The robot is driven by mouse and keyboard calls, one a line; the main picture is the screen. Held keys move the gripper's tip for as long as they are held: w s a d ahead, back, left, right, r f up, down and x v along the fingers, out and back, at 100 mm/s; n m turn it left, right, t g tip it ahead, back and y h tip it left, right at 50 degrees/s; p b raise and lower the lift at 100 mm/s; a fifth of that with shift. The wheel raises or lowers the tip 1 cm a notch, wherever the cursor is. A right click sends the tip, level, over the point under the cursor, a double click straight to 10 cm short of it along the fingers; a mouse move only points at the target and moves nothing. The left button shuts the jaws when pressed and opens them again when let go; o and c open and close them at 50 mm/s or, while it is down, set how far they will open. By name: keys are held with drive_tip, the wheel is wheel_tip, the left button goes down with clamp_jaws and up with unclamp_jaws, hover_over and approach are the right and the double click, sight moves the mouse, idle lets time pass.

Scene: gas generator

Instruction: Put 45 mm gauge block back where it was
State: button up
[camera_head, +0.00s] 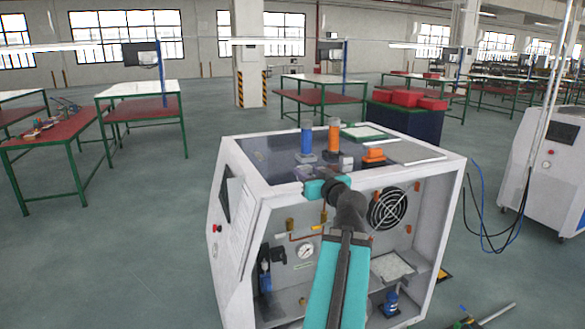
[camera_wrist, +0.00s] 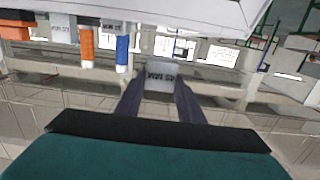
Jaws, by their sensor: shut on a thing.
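The 45 mm gauge block (camera_wrist: 160,76) is a small grey block with dark, upside-down lettering. In the wrist view my gripper (camera_wrist: 159,86) has its two dark fingers shut on its sides. The block appears apart from the machine surface. In the head view the teal wrist (camera_head: 324,188) is at the front edge of the machine's dark top (camera_head: 265,152), and the fingers and held block are too small to make out. Other grey lettered blocks (camera_wrist: 61,28) show near the cylinders in the wrist view; one block (camera_head: 346,163) also shows on the top.
A blue cylinder (camera_head: 306,139) and an orange cylinder (camera_head: 334,137) stand behind the wrist. Orange pieces (camera_head: 374,155), a green-edged tray (camera_head: 364,131) and a white sheet (camera_head: 416,152) lie on the right. The machine's open front (camera_head: 300,275) is below my arm.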

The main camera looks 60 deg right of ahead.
sight(306, 171)
drive_tip(key=shift+p+x, duration=1.75)
drive_tip(key=shift+p, duration=2.4)
drive_tip(key=shift+p+x, duration=0.3)
drive_tip(key=shift+x, duration=3.1)
drive_tip(key=shift+w+a+f, duration=0.1)
drive_tip(key=shift+w+f, duration=0.1)
drive_tip(key=shift+w+d, duration=0.15)
drive_tip(key=shift+d, duration=0.05)
drive_tip(key=shift+w+d+f, duration=0.1)
drive_tip(key=shift+w+f, duration=0.05)
drive_tip(key=shift+f, duration=0.75)
drive_tip(key=shift+w+d+f, duration=0.1)
drive_tip(key=shift+w+f, duration=0.05)
drive_tip(key=shift+f, duration=0.75)
drive_tip(key=shift+a, duration=0.1)
drive_tip(key=o, duration=1.3)
drive_tip(key=shift+f, duration=0.15)
drive_tip(key=shift+c, duration=0.2)
